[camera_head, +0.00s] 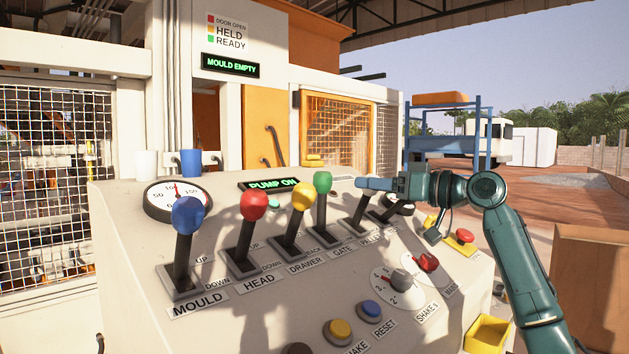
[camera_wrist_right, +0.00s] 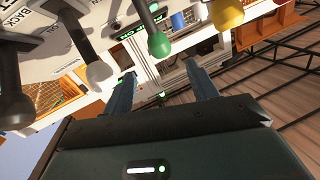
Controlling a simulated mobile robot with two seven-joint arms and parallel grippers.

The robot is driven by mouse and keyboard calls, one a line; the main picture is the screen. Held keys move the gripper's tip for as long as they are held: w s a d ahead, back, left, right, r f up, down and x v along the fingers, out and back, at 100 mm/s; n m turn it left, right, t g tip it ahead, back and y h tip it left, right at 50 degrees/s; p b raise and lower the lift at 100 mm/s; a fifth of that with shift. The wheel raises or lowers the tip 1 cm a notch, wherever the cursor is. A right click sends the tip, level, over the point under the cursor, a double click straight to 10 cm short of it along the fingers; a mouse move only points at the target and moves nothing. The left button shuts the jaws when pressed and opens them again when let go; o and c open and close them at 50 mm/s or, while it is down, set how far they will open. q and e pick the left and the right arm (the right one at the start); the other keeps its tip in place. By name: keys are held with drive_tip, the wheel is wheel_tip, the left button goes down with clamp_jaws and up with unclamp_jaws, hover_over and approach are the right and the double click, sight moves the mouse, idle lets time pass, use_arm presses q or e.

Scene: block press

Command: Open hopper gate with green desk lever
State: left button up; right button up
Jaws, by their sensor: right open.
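The green-knobbed lever (camera_head: 322,182) stands upright in its slot on the sloping desk, above the GATE label (camera_head: 343,250). Its green knob also shows in the right wrist view (camera_wrist_right: 159,45), beyond the fingers and roughly in line with the gap. My right gripper (camera_head: 362,183) is open and empty, at about knob height just right of the green knob. A gap shows between them, and I see no contact. In the right wrist view the two fingers (camera_wrist_right: 160,72) are spread apart. My left gripper is not in view.
Blue (camera_head: 188,215), red (camera_head: 254,205) and yellow (camera_head: 301,198) levers stand left of the green one. Another lever (camera_head: 358,213) stands close on its right, its top partly hidden by my gripper. A PUMP ON display (camera_head: 269,184) is lit; a wall display (camera_head: 231,65) reads MOULD EMPTY.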

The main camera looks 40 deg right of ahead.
sight(331, 181)
drive_tip(key=p+x, duration=0.6)
drive_tip(key=x, duration=0.5)
drive_tip(key=shift+w+r, duration=0.15)
drive_tip(key=shift+w, duration=0.15)
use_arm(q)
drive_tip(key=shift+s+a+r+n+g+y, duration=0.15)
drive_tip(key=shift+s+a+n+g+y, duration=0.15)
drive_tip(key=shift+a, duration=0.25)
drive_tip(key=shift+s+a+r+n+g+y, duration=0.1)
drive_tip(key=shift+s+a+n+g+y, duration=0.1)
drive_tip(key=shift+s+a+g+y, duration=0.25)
use_arm(e)
drive_tip(key=shift+w+a, duration=0.15)
drive_tip(key=shift+w, duration=0.25)
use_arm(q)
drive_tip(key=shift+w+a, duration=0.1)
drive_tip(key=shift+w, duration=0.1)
use_arm(e)
drive_tip(key=c, duration=1.2)
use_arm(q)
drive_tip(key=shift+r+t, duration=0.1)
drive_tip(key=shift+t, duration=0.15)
use_arm(e)
clamp_jaws()
